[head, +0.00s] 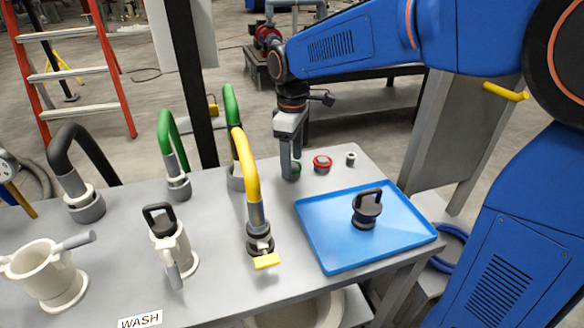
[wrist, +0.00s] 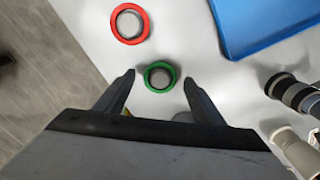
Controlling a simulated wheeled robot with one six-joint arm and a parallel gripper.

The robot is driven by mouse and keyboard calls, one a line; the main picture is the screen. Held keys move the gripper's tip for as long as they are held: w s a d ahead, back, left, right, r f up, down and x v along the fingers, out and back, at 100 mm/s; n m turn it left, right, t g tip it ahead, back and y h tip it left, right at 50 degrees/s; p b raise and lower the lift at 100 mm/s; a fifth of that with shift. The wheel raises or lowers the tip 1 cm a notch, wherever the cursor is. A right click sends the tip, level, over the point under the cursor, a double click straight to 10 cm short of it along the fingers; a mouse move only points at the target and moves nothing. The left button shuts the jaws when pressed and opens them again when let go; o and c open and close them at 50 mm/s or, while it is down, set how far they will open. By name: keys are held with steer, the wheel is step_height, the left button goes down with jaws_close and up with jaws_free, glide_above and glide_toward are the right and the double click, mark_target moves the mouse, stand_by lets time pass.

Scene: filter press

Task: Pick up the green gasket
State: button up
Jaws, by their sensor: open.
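The green gasket (wrist: 159,76) is a green ring around a grey round centre, lying on the grey table. In the wrist view it sits between and just beyond the tips of my gripper (wrist: 159,78), whose two fingers are spread apart with nothing held. In the head view my gripper (head: 291,172) points down at the table's back edge, and only a sliver of the green gasket (head: 298,168) shows beside the fingers. I cannot tell the exact height of the fingertips above the gasket.
A red ring (wrist: 130,23) lies near the green one; it also shows in the head view (head: 322,164). A small grey cylinder (head: 351,159) stands beside it. A blue tray (head: 318,226) holds a black-handled part (head: 367,207). A yellow-topped hose (head: 250,170) stands left of my gripper.

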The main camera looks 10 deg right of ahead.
steer(key=shift+f, duration=0.25)
stand_by(0.4)
steer(key=c, duration=0.8)
